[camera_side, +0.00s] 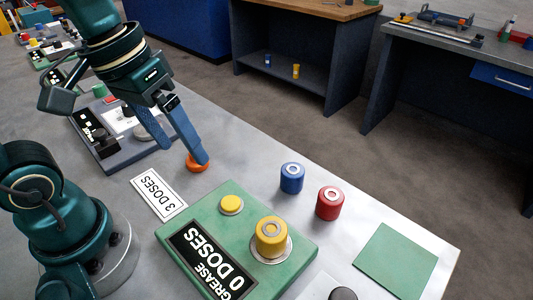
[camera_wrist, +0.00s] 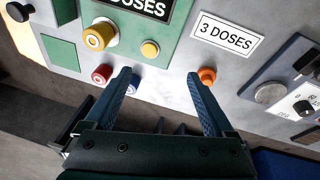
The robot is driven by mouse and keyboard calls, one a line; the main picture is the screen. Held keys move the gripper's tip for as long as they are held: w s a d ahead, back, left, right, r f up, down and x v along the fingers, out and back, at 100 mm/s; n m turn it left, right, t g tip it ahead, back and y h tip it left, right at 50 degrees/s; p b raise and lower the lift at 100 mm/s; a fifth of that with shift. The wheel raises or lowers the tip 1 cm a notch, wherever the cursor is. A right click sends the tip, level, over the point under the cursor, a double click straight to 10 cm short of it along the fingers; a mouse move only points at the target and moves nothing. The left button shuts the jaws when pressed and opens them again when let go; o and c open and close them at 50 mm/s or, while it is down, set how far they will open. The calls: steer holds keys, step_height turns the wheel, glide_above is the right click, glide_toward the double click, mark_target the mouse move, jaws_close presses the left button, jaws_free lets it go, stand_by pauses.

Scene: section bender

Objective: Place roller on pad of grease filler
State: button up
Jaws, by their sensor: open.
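The green grease filler (camera_side: 200,207) lies on the grey table, its label reading "GREASE 0 DOSES". A yellow roller (camera_side: 271,236) stands upright on the filler's round silver pad (camera_side: 285,255); it also shows in the wrist view (camera_wrist: 99,35). A flat yellow button (camera_side: 231,204) is beside the label. A blue roller (camera_side: 292,178) and a red roller (camera_side: 330,203) stand on the table behind the filler. My gripper (camera_side: 182,151) is open and empty, away from the yellow roller. One fingertip overlaps an orange round piece (camera_side: 194,168) in view; I cannot tell whether they touch.
A white "3 DOSES" card (camera_side: 158,195) lies in front of the orange piece. A dark control panel (camera_side: 105,142) is left of my gripper. A flat green square (camera_side: 396,260) is at the right table edge. Table between the gripper and the blue roller is clear.

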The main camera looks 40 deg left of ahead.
steer(key=a+m+t, duration=0.1)
steer(key=s+m+t+y, duration=0.1)
steer(key=shift+s+a+f+t, duration=0.15)
steer(key=shift+s+a+t, duration=0.15)
steer(key=shift+a+t, duration=0.1)
